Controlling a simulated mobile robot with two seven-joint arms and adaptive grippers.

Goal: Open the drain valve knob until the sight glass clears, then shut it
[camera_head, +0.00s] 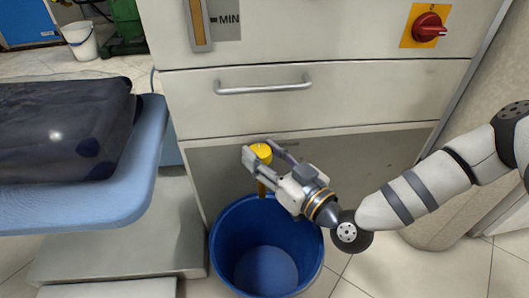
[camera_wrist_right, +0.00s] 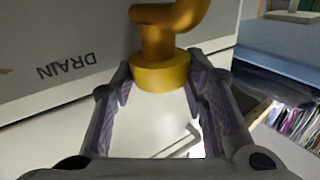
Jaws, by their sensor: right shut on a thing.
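The yellow drain valve knob (camera_head: 261,151) sits low on the front of the grey machine. My right gripper (camera_head: 259,157) is shut on it, one finger on each side. In the right wrist view the knob (camera_wrist_right: 160,76) and its yellow pipe lie between the fingers (camera_wrist_right: 160,88), beside an upside-down DRAIN label (camera_wrist_right: 65,67). My left gripper is not in view.
A blue bucket (camera_head: 220,232) stands on the floor below the valve. A drawer handle (camera_head: 263,87) and a red rotary switch (camera_head: 429,27) are above. Tiled floor is free at the lower right.

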